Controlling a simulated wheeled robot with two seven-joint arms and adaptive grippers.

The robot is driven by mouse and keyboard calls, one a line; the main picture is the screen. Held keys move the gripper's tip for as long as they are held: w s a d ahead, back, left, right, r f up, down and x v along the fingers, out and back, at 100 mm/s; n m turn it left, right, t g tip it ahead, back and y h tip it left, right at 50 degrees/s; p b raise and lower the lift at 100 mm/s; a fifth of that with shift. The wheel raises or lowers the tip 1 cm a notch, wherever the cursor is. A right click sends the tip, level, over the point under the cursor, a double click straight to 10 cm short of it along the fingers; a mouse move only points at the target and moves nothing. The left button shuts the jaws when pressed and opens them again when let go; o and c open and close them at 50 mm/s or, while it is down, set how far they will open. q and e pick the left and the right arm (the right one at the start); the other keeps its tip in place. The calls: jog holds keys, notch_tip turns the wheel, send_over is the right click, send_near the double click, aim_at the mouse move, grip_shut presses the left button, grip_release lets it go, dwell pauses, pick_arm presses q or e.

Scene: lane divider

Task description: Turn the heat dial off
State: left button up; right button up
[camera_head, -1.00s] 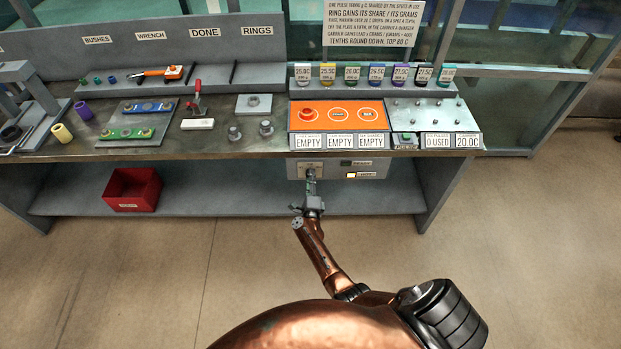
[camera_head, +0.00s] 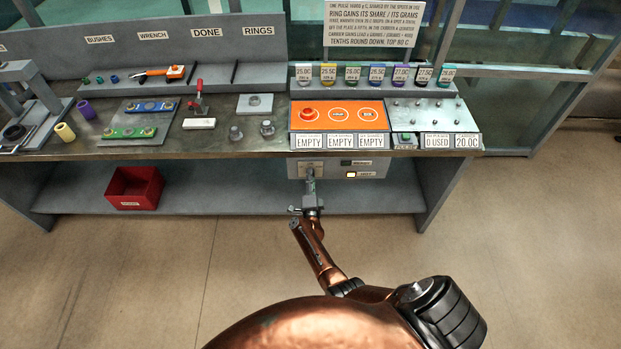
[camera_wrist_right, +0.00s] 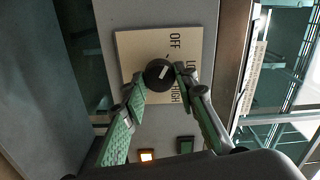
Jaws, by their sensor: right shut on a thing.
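The heat dial (camera_wrist_right: 157,73) is a black round knob with a white pointer line, on a pale plate (camera_wrist_right: 130,45) marked OFF, LOW and HIGH. In the right wrist view the pointer slants to the upper right, roughly between OFF and LOW. My right gripper (camera_wrist_right: 157,84) is shut on the dial, with green-padded fingers on either side of it. In the head view the right gripper (camera_head: 311,188) reaches up to the panel under the bench and covers much of the dial. My left gripper is not in view.
A lit amber lamp (camera_wrist_right: 146,155) and a dark lamp (camera_wrist_right: 185,145) sit on the panel. Above are an orange hot plate (camera_head: 319,125) and a row of labelled rings (camera_head: 375,75). A red bin (camera_head: 133,188) is on the lower shelf. The floor in front is clear.

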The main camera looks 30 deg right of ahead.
jog(key=shift+w+a, duration=0.1)
jog(key=shift+a, duration=0.1)
jog(key=o, duration=1)
jog(key=shift+c, duration=0.2)
jog(key=shift+o, duration=0.9)
jog(key=shift+d, duration=0.15)
